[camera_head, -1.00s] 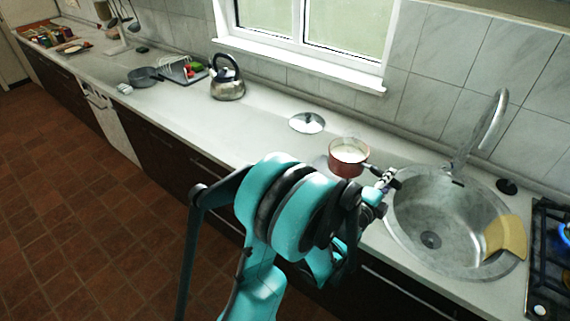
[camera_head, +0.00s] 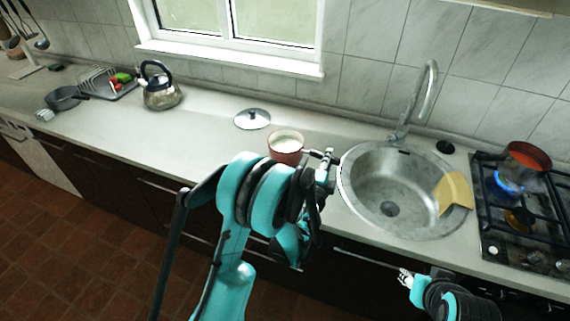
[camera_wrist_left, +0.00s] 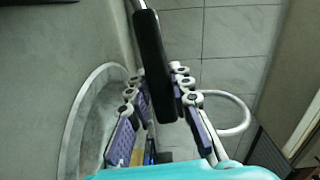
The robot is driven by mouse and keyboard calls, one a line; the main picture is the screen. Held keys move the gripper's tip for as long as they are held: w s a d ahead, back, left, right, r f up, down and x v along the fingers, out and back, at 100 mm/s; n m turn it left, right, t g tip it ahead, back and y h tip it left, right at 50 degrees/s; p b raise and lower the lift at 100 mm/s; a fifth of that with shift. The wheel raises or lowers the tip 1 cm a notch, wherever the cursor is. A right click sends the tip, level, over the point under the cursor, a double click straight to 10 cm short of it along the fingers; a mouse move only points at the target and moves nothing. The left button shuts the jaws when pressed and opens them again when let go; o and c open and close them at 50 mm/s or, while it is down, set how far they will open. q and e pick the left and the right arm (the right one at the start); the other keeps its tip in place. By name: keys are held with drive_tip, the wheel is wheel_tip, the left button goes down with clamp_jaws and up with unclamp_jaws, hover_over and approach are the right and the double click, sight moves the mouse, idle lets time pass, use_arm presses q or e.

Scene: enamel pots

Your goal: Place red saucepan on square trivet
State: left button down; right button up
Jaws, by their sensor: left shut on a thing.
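The small red saucepan (camera_head: 286,148) with pale contents is at the counter left of the sink. Whether it rests on the counter or is slightly raised is unclear. My left gripper (camera_head: 328,160) is at its handle, on the sink side. In the left wrist view, the gripper's fingers (camera_wrist_left: 162,105) are shut on a long black handle (camera_wrist_left: 152,65); the pan body is out of that view. My right gripper (camera_head: 404,277) is low at the front right, away from the pan; its jaws are too small to read.
A round sink (camera_head: 365,200) with a tall tap (camera_head: 430,95) and a yellow piece (camera_head: 453,192) lies to the right. Another red pot (camera_head: 526,158) stands on the hob (camera_head: 490,215) near a blue flame. A lid (camera_head: 252,119) and kettle (camera_head: 160,92) stand left on the counter.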

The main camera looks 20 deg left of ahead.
use_arm(q)
drive_tip(key=w+d+r+n+g+y+p, duration=0.15)
drive_tip(key=w+d+r+n+y, duration=0.4)
drive_tip(key=d, duration=0.65)
drive_tip(key=shift+m+t+y, duration=0.25)
drive_tip(key=shift+m, duration=0.6)
drive_tip(key=a+f+b, duration=0.1)
drive_tip(key=a+f, duration=0.2)
drive_tip(key=a+f+b, duration=0.1)
drive_tip(key=a+f, duration=0.2)
drive_tip(key=a, duration=0.1)
drive_tip(key=a+f+b, duration=0.2)
drive_tip(key=a+f, duration=0.1)
drive_tip(key=a, duration=0.1)
drive_tip(key=shift+s, duration=0.1)
drive_tip(key=c, duration=1.5)
unclamp_jaws()
drive_tip(key=shift+f, duration=0.1)
drive_tip(key=shift+c, duration=0.2)
drive_tip(key=shift+o, duration=0.9)
